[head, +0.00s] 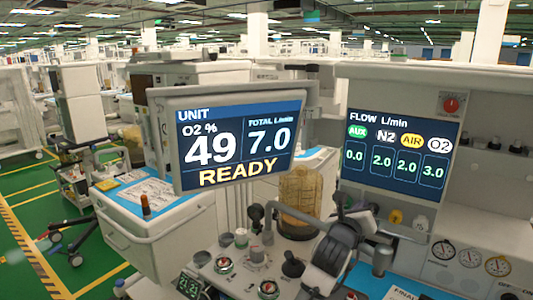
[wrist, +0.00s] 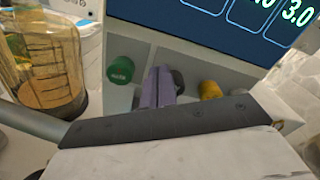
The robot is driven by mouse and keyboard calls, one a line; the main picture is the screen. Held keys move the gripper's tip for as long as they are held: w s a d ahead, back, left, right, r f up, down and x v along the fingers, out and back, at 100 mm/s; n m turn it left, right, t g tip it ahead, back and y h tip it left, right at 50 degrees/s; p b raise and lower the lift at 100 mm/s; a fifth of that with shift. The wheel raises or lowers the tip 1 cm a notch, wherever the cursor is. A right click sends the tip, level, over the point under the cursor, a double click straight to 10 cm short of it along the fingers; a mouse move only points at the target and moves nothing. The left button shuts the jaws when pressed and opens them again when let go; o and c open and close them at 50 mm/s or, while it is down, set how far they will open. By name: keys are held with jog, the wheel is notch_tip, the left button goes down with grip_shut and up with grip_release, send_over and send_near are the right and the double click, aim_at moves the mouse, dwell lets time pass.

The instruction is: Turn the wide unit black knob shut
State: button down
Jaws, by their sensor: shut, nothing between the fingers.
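The black knob (wrist: 178,82) is on the panel under the flow display, between a green knob (wrist: 120,70) and a yellow knob (wrist: 210,90). My gripper (wrist: 161,74) is shut and empty in the wrist view. Its fingers stand just left of the black knob in the picture and cover part of it. I cannot tell whether they touch it. In the head view my dark arm end is in front of the left knobs. The flow display (head: 400,150) reads AUX 0.0, N2 2.0, AIR 2.0, O2 3.0.
The yellow knob (head: 396,216) and a white knob (head: 420,222) are to the right. A tilted unit display (head: 238,143) reads O2 49, total 7.0, READY. An amber ribbed canister (head: 300,195) stands left of the arm. Gauges (head: 470,257) are at lower right.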

jog(key=shift+s+d+f+b, duration=0.15)
jog(key=shift+d+b, duration=0.05)
jog(key=shift+b, duration=0.15)
dwell(0.3)
jog(key=shift+s+d+r+b, duration=0.25)
jog(key=shift+d+b, duration=0.15)
jog(key=shift+b, duration=0.3)
jog(key=shift+s+d+r+b, duration=0.25)
jog(key=shift+d+b, duration=0.15)
jog(key=shift+b, duration=0.3)
jog(key=shift+r+b+v, duration=0.25)
jog(key=shift+b+v, duration=0.15)
jog(key=shift+v, duration=1.1)
jog(key=shift+r+b+v, duration=0.2)
jog(key=shift+b+v, duration=0.15)
jog(key=shift+v, duration=1.2)
jog(key=shift+w+a, duration=0.1)
